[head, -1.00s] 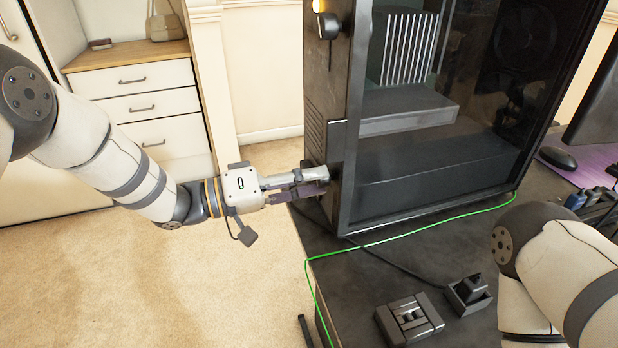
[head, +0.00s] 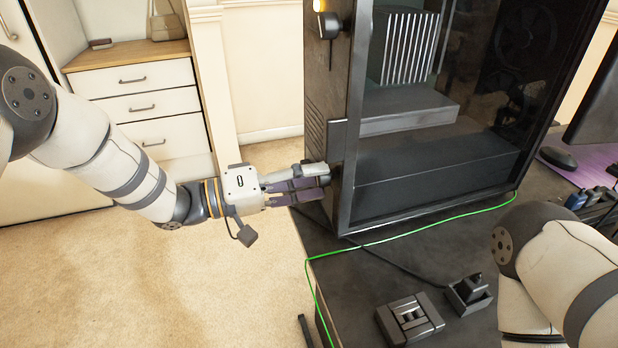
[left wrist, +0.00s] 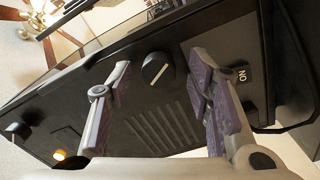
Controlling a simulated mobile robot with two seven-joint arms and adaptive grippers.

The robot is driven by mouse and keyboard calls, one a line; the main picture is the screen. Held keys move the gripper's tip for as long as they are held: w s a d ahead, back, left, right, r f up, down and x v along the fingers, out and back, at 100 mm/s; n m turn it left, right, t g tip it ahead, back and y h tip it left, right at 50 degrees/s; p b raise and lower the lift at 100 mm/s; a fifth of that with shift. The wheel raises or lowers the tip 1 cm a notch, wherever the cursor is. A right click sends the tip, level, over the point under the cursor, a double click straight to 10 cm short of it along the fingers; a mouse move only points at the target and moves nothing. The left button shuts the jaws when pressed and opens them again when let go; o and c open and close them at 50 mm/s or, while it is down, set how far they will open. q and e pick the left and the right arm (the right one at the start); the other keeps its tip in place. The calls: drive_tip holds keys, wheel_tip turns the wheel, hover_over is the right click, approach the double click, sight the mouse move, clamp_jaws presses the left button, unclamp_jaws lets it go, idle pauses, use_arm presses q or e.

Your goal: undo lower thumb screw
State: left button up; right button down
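The lower thumb screw (left wrist: 157,68) is a black round knob with a white line, on the edge face of the dark computer case (head: 420,185). In the left wrist view it lies between and just beyond the fingertips of my left gripper (left wrist: 160,64), with gaps on both sides. In the head view my left gripper (head: 318,181) reaches in from the left to the case's lower edge, and its fingers partly hide the knob. It is open and holds nothing. The upper thumb screw (head: 328,25) sits high on the same face, by a yellow light. My right gripper is out of view.
The case stands on a dark desk (head: 400,260). A green cable (head: 385,240) runs along its base and over the desk edge. A black block (head: 410,319) and a small stand (head: 468,294) are in front. An ON switch (left wrist: 242,75) is near the lower knob.

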use_arm(q)
drive_tip(key=v, duration=1.2)
drive_tip(key=shift+r, duration=0.1)
drive_tip(key=s+a+f+n+y+p, duration=0.1)
drive_tip(key=s+f+y, duration=0.3)
drive_tip(key=f, duration=0.3)
drive_tip(key=s+a+f+n+t+y, duration=0.1)
drive_tip(key=s+f+n+y, duration=0.2)
drive_tip(key=f, duration=0.4)
drive_tip(key=s+a+f+y+p, duration=0.1)
drive_tip(key=s+f+y, duration=0.35)
drive_tip(key=f, duration=0.35)
drive_tip(key=s+a+f+m+g+y, duration=0.1)
drive_tip(key=s+a+g+y, duration=0.1)
drive_tip(key=s, duration=1.3)
drive_tip(key=s+a+f+m+g+y+p, duration=0.1)
drive_tip(key=s+a+g+y, duration=0.2)
drive_tip(key=s, duration=1.3)
drive_tip(key=a+g, duration=0.2)
drive_tip(key=g, duration=0.2)
drive_tip(key=shift+a+f+y, duration=0.3)
drive_tip(key=shift+f+y, duration=0.05)
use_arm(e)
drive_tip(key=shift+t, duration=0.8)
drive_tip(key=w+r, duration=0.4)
